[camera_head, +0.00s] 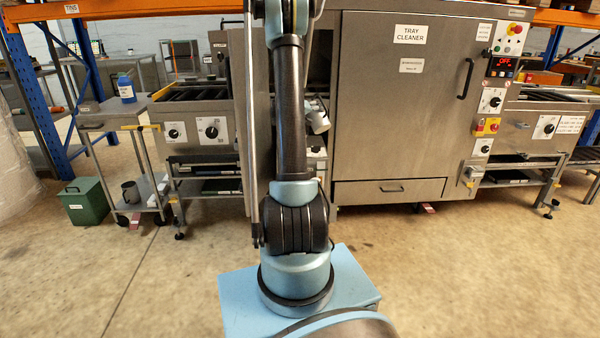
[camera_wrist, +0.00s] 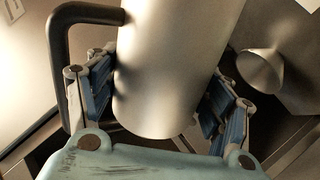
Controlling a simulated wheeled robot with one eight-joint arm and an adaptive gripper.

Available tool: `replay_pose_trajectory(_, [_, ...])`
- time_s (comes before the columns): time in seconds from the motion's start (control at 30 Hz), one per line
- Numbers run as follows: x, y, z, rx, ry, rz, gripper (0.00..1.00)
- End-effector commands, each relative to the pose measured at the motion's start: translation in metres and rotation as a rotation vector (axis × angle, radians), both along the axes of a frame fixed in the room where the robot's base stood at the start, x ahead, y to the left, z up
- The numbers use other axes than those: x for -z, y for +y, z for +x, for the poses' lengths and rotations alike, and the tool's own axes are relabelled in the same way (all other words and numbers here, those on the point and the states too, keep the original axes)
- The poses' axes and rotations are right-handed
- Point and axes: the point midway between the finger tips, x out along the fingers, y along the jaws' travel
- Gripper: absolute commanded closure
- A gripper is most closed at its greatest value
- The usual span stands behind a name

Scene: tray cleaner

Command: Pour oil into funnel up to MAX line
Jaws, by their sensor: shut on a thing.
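A plain metal jug (camera_wrist: 170,70) with a dark handle (camera_wrist: 62,60) on its left fills the middle of the wrist view. My gripper (camera_wrist: 160,95) is shut on the jug, with a blue-padded finger on each side of its body. The jug's opening and any oil in it are out of sight. A metal funnel (camera_wrist: 262,70) is to the right of the jug, apart from it. No MAX line can be made out. In the head view, a pale metal piece (camera_head: 317,121) shows beside my arm, which hides most of that area; my gripper cannot be made out there.
The tray cleaner (camera_head: 400,130) stands ahead, its display reading OFF (camera_head: 503,63). A green box (camera_head: 82,201) is on the floor. The front floor is clear.

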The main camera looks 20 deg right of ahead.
Motion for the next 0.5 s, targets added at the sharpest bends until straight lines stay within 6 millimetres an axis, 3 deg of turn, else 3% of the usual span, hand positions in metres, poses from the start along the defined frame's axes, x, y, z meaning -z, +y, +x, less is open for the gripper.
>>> replay_pose_trajectory(0.5, [-0.0003, 0.0000, 0.0012, -0.001, 0.036, -0.011, 0.92])
